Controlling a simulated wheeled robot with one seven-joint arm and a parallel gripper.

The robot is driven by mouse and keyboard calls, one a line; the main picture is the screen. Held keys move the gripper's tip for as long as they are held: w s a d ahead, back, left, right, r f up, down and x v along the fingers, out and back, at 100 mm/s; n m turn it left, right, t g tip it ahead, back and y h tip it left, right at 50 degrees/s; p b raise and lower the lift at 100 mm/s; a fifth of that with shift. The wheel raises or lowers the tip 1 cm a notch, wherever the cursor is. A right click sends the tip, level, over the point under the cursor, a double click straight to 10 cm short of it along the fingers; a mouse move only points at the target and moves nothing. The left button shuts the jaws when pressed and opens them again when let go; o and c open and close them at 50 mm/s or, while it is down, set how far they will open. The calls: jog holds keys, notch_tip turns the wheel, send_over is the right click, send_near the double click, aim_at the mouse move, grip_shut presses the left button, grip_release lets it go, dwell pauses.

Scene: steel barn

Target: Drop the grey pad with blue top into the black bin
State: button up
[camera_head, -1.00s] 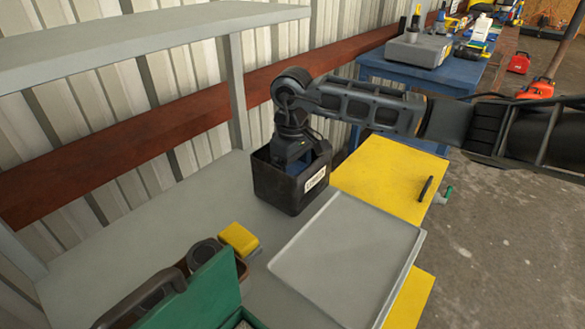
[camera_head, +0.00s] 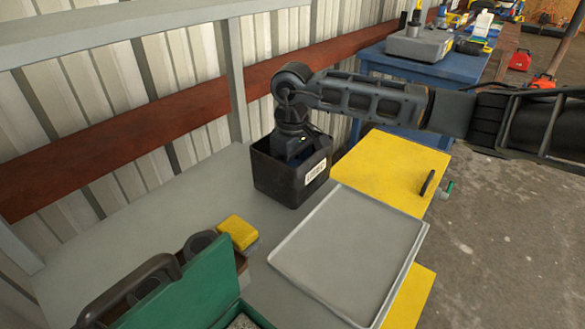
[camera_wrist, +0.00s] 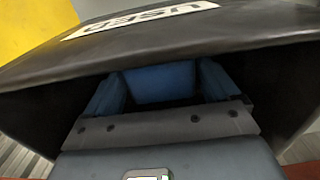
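The black bin (camera_head: 275,180), with a white label on its front, stands on the grey bench against the wall. My gripper (camera_wrist: 160,85) points down inside its opening. In the wrist view, a blue face, which looks like the top of the grey pad (camera_wrist: 160,82), fills the space between my two fingers. Both fingers appear to touch its sides. The pad's grey part and the bin floor are hidden in shadow. In the head view the bin walls hide my fingertips and the pad. The bin's labelled wall (camera_wrist: 150,42) spans the upper wrist view.
A grey tray (camera_head: 350,250) lies right of the bin, on the bench edge and yellow surface (camera_head: 395,165). A yellow-topped block (camera_head: 238,231) and an open green case (camera_head: 185,295) sit in front. Grey bench is clear left of the bin.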

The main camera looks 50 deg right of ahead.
jog(key=shift+o, duration=0.8)
jog(key=shift+r+p, duration=0.85)
jog(key=shift+p, duration=0.2)
jog(key=shift+r+b, duration=0.8)
jog(key=shift+r, duration=2.75)
